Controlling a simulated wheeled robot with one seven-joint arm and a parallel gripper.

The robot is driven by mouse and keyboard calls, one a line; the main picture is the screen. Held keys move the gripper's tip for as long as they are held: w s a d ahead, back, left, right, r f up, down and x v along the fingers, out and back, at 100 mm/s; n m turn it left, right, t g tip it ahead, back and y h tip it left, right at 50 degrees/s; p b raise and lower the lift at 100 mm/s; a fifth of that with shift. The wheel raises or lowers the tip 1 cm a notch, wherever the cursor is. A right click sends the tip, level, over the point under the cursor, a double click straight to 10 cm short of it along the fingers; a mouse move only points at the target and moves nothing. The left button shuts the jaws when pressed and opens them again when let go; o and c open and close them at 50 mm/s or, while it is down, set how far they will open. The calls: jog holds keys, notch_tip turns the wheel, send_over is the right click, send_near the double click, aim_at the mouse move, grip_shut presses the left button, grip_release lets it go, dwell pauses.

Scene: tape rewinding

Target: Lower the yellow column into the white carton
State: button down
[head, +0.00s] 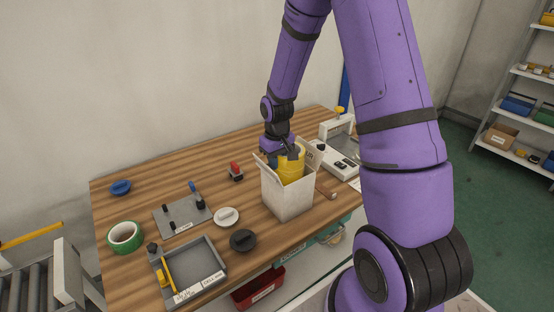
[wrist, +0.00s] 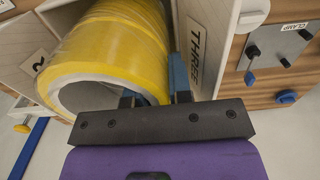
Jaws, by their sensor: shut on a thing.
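The white carton (head: 286,199) stands open on the wooden bench, flaps raised. The yellow column (head: 292,168), a hollow roll-like cylinder, is partly down inside it, with its top above the carton's front edge. My gripper (head: 284,149) is over the carton at the column's top. In the wrist view my gripper (wrist: 152,88) is shut on the yellow column (wrist: 115,45), one finger at its open bore and one outside its wall. A carton flap (wrist: 205,40) marked THREE is close beside the outer finger. The column's lower end is hidden inside the carton.
Around the carton are a black disc (head: 243,240), a white disc (head: 227,217), a red-topped block (head: 236,172) and a white device (head: 336,160). A grey tray (head: 193,268), a clamp plate (head: 182,215) and a green tape roll (head: 125,236) lie left. The back-left bench is mostly clear.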

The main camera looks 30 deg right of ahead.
jog(key=shift+f, duration=1.35)
jog(key=shift+s+f, duration=0.15)
jog(key=shift+f, duration=0.2)
jog(key=shift+w+f, duration=0.25)
jog(key=shift+f, duration=0.15)
dwell(0.3)
jog(key=c, duration=1)
grip_release()
jog(key=shift+o, duration=1.4)
